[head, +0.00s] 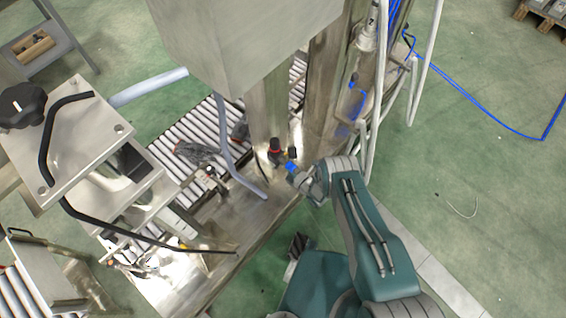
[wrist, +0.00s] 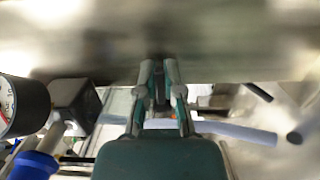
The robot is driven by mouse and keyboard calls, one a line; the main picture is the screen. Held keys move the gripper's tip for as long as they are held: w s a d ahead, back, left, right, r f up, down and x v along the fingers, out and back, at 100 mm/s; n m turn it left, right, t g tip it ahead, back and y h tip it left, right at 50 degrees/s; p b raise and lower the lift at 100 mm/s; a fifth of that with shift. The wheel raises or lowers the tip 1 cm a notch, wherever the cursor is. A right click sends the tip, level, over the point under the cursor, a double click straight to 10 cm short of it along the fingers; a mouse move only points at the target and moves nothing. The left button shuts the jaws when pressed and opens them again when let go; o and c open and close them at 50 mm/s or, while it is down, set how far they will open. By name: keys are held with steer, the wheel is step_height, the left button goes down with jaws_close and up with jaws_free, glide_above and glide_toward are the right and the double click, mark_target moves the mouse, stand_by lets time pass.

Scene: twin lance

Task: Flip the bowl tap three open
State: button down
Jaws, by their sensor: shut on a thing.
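In the wrist view my gripper (wrist: 160,68) has its two fingers close together, pointing up the picture at a broad metal surface. They are shut on a narrow dark piece (wrist: 160,82), which looks like the tap's lever. Most of the tap is hidden by the fingers and the metal, so I cannot tell its number or how far it is turned. In the head view my gripper (head: 303,181) is at the metal column's foot, close to a small blue part (head: 291,167); its fingertips are hard to make out there.
A round gauge (wrist: 14,106), a dark block (wrist: 75,102) and a blue fitting (wrist: 35,166) stand left of my gripper in the wrist view. In the head view a roller conveyor (head: 205,125) lies left, white pipes (head: 381,75) stand right, and a steel box (head: 243,45) hangs above.

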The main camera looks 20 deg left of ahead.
steer(key=shift+s+f+n+g, duration=0.15)
steer(key=shift+f+n+g, duration=0.15)
steer(key=shift+n+g, duration=0.45)
steer(key=shift+a+g+y, duration=0.1)
steer(key=shift+g+y, duration=0.2)
steer(key=shift+g, duration=0.15)
steer(key=c, duration=0.8)
jaws_free()
steer(key=shift+o, duration=0.2)
steer(key=shift+a, duration=0.1)
steer(key=shift+r, duration=0.15)
steer(key=v, duration=1.2)
steer(key=shift+f, duration=0.2)
